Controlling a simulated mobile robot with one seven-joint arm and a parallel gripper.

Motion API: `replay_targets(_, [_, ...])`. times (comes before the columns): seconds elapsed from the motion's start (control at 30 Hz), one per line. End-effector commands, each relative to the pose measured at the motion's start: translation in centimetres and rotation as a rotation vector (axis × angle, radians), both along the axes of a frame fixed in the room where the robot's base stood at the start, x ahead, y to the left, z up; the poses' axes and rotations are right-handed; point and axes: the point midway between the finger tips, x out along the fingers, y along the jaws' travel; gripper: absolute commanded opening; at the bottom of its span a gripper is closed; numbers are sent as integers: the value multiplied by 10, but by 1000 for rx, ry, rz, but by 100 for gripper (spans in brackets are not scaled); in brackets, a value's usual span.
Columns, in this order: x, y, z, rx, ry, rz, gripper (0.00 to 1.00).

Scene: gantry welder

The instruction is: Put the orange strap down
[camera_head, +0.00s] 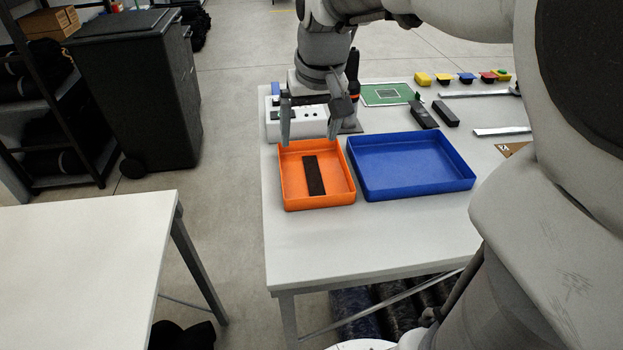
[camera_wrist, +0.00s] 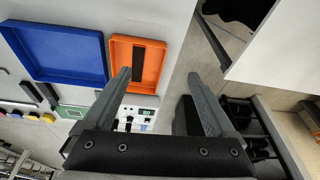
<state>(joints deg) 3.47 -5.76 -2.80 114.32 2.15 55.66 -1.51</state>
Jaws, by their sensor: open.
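My gripper (camera_head: 311,128) hangs over the back edge of the orange tray (camera_head: 318,203), with its fingers apart and nothing visible between them. In the wrist view my gripper (camera_wrist: 158,74) also shows wide apart and empty. A dark flat strip (camera_head: 314,176) lies lengthwise inside the orange tray, apart from my fingers; it also shows in the wrist view (camera_wrist: 138,60). I cannot make out a strap that is orange; whether the dark strip is the strap I cannot tell.
An empty blue tray (camera_head: 410,186) stands right of the orange tray. A white socket box (camera_head: 285,128) stands behind it. A green board (camera_head: 386,95), dark blocks (camera_head: 422,114) and several coloured pieces lie farther back. The table's front strip (camera_head: 350,235) is clear.

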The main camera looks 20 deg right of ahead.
Motion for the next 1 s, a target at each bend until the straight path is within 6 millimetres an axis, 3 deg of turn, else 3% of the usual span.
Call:
replay_targets(0.23, [-70, 21, 15, -15, -92, 44, 91])
replay_targets(0.5, [-135, 32, 5, -36, -176, 75, 91])
replay_targets(0.7, [-160, 35, -6, -44, -208, 88, 91])
replay_targets(1.0, [-165, 36, -9, -45, -214, 92, 91])
